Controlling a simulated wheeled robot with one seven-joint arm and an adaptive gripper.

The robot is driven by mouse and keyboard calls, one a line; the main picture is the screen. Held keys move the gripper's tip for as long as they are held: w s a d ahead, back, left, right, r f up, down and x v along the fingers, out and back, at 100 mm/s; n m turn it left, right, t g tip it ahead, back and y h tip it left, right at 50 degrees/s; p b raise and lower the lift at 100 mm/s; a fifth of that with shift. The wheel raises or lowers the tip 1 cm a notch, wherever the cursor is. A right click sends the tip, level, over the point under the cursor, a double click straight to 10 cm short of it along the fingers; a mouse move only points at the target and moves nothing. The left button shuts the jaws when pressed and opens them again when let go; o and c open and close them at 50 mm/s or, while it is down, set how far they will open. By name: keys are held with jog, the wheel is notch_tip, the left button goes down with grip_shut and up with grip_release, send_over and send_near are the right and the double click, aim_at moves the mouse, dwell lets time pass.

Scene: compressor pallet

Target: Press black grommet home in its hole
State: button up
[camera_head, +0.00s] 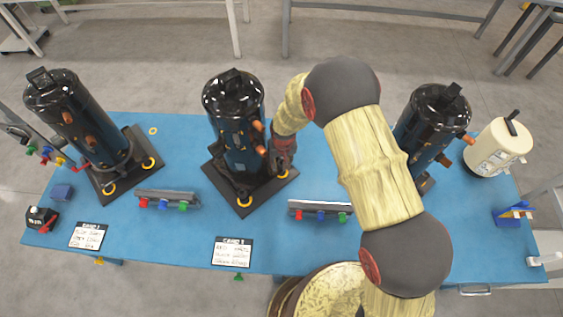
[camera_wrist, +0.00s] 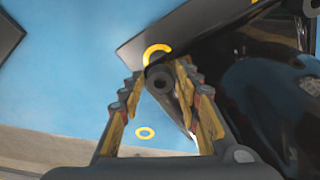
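The black grommet (camera_wrist: 161,80) is a dark ring with a round hole, seen in the wrist view between the fingertips. My gripper (camera_wrist: 163,76) appears shut on it. In the head view my gripper (camera_head: 282,152) is at the right side of the middle black compressor (camera_head: 234,112), low near its base plate (camera_head: 218,176). In the wrist view a yellow ring (camera_wrist: 157,50) marks the plate corner just beyond the grommet, and the grommet partly overlaps it. Any hole there is hidden. I cannot tell whether the grommet touches the plate.
The compressor body (camera_wrist: 262,115) rises close on the right in the wrist view. A loose yellow ring (camera_wrist: 145,132) lies on the blue table. Other compressors stand left (camera_head: 80,118) and right (camera_head: 428,125). Small-part racks (camera_head: 167,197) and a card (camera_head: 232,252) lie in front.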

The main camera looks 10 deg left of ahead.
jog(key=shift+o, duration=1)
notch_tip(320, 180, up, 12)
jog(key=s, duration=0.1)
jog(key=shift+s+d, duration=0.2)
jog(key=shift+d, duration=0.05)
jog(key=shift+f, duration=0.1)
